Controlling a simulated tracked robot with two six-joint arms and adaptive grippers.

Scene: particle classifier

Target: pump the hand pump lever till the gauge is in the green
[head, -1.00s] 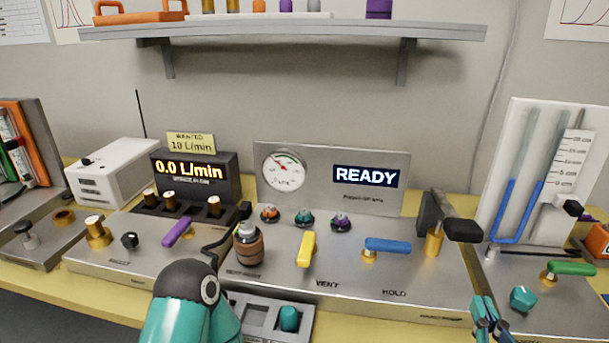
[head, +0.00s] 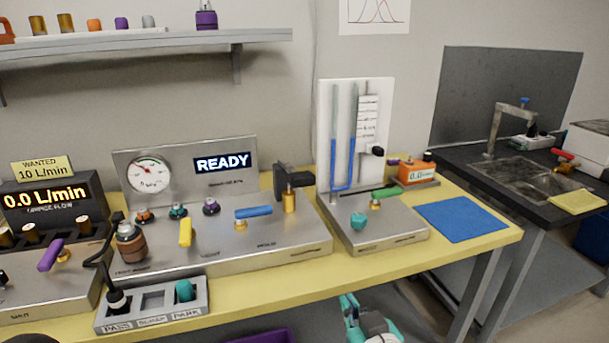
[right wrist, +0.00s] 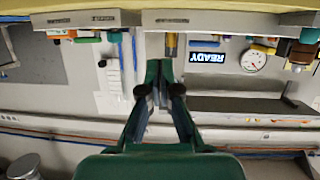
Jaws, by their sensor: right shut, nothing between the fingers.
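The hand pump lever (head: 294,179) is a black bar on a brass post (head: 289,202) at the right end of the steel panel. The round white gauge (head: 148,174) stands at the panel's back left; its needle points to the upper left, and I cannot make out whether it is in a green band. My right gripper (head: 347,304) is low, below and in front of the table edge, well apart from the lever. In the right wrist view its fingers (right wrist: 158,70) are shut and empty. My left gripper is not in view.
The panel (head: 255,245) also carries a blue handle (head: 253,212), a yellow handle (head: 185,232) and a READY display (head: 222,163). A manometer board (head: 325,120) stands right of the lever. A blue mat (head: 462,219) lies at the table's right. A black-topped bench (head: 545,165) stands beyond.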

